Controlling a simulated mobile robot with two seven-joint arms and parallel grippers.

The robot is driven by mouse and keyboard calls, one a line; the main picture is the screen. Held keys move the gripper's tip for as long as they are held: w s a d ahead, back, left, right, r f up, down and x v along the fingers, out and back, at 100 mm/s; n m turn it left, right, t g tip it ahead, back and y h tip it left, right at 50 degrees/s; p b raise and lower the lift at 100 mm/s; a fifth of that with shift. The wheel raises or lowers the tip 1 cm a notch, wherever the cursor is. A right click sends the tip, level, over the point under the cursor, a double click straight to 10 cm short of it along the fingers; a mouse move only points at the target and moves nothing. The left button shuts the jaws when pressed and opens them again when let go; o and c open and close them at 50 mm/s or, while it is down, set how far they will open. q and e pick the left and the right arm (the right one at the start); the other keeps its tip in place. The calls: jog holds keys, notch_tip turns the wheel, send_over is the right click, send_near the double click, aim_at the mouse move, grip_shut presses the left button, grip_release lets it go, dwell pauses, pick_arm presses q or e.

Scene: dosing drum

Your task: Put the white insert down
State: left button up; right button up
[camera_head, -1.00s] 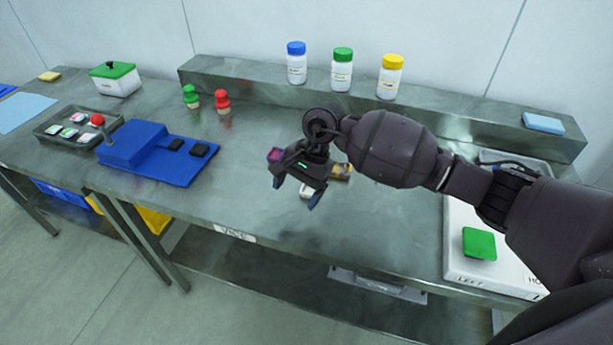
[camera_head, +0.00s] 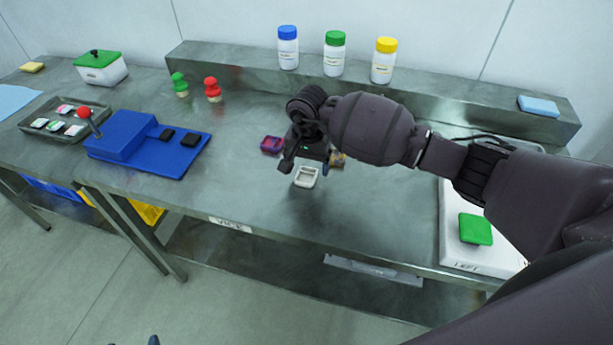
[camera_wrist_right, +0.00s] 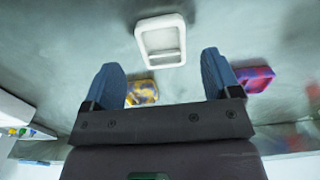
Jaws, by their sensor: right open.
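The white insert (camera_head: 306,177) is a small pale tray with a raised rim. It lies flat on the grey metal table (camera_head: 250,190), near the table's front middle. In the right wrist view the white insert (camera_wrist_right: 161,40) sits beyond my fingertips, apart from them. My right gripper (camera_head: 307,164) is just behind and above it, open and empty, and its two blue fingers (camera_wrist_right: 163,72) are spread. Dark tips at the bottom edge of the head view seem to be my left gripper (camera_head: 132,342); the rest is out of frame.
A purple-red insert (camera_head: 271,144) and a yellow-brown insert (camera_head: 338,159) lie close on either side. A blue fixture (camera_head: 150,143) stands left, a white scale with a green pad (camera_head: 475,229) right. Bottles line the back shelf. The table left of the white insert is clear.

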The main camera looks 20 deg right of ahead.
aim_at(306, 177)
jog(key=shift+a+f, duration=0.15)
jog(key=shift+f, duration=1.75)
jog(key=shift+c, duration=0.2)
jog(key=shift+w, duration=0.1)
jog(key=c, duration=1)
notch_tip(306, 177, up, 20)
jog(key=shift+c, duration=0.2)
jog(key=s+d+f+n, duration=0.3)
jog(key=s+f+n, duration=0.3)
jog(key=s, duration=0.4)
jog(key=shift+d+f+n, duration=0.25)
jog(key=shift+d+n, duration=0.05)
jog(key=shift+n, duration=0.1)
